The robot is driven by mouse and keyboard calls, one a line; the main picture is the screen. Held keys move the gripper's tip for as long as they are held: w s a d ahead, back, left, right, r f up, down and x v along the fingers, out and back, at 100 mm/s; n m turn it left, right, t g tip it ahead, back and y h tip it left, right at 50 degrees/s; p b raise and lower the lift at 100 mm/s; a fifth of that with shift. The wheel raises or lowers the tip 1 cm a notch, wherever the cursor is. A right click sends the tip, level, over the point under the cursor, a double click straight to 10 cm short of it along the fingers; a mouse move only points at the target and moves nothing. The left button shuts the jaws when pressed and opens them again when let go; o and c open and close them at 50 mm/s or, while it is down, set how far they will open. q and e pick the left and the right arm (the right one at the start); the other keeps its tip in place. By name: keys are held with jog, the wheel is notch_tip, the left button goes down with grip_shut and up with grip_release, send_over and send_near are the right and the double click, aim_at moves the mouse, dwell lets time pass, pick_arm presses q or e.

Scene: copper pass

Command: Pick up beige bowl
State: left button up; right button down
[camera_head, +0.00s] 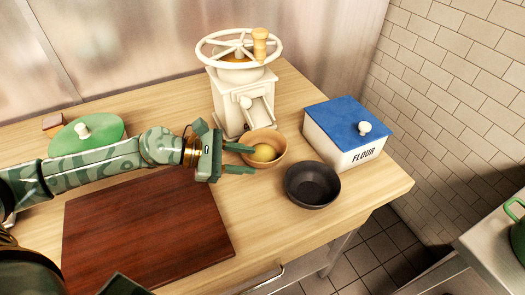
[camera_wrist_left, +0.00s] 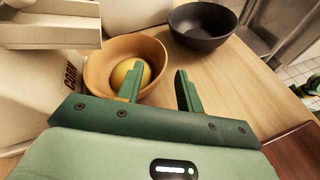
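The beige bowl (camera_head: 276,136) stands on the wooden counter in front of the grinder, with a round yellow thing (camera_head: 265,152) inside. It also shows in the left wrist view (camera_wrist_left: 98,70). My left gripper (camera_head: 248,160) is open at the bowl's near side, its fingers pointing right. In the left wrist view, one finger of the gripper (camera_wrist_left: 158,80) overlaps the bowl and the other lies right of its rim. The rim appears between the fingertips, but I cannot tell whether they touch it.
A dark bowl (camera_head: 312,186) stands close right of the beige bowl. The white flour box (camera_head: 340,140) with a blue lid is behind it. The cream grinder (camera_head: 240,95) stands behind. A brown board (camera_head: 145,230) and green lid (camera_head: 88,135) lie left. The counter's edge is at right.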

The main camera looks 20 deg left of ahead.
aim_at(263, 164)
pick_arm(q)
jog(key=x, duration=0.5)
jog(key=shift+s, duration=0.1)
grip_shut()
jog(key=shift+r, duration=0.1)
